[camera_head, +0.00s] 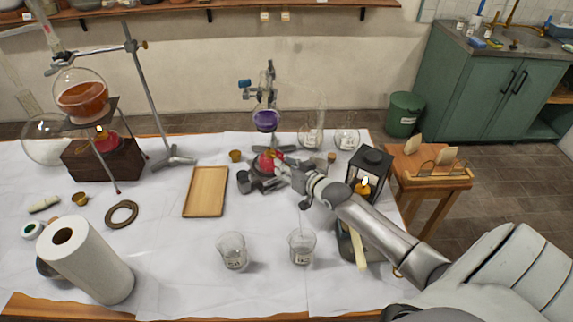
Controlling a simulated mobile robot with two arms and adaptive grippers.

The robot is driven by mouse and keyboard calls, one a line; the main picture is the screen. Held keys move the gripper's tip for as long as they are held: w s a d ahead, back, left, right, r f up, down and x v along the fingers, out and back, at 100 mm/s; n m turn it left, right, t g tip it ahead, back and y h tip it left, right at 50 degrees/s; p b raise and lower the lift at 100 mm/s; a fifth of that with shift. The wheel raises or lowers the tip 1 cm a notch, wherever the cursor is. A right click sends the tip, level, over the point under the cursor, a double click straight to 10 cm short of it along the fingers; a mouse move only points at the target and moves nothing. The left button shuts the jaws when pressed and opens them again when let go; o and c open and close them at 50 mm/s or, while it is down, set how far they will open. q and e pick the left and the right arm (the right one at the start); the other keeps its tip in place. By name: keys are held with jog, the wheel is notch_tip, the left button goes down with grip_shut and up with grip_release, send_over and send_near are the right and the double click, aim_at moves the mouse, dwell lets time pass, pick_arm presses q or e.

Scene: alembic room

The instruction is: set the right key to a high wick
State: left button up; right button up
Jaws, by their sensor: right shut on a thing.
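A red lamp (267,161) stands on the table under a flask of purple liquid (266,119) on a stand. My right gripper (279,164) reaches in from the right and is shut at the lamp's right side, at the place of its key. The key is too small and too covered by the fingers to make out, and so is its setting. A second red lamp (105,141) burns at the left under a flask of orange liquid (82,97). My left gripper is not in view.
A black lantern (371,162) stands close behind my right forearm. Two beakers (232,251) (302,246) stand in front. A wooden tray (205,191) lies left of the lamp. A paper roll (90,262) stands front left.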

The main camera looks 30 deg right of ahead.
dwell(0.3)
jog(key=o, duration=1.1)
jog(key=shift+c, duration=0.2)
jog(key=v, duration=1.2)
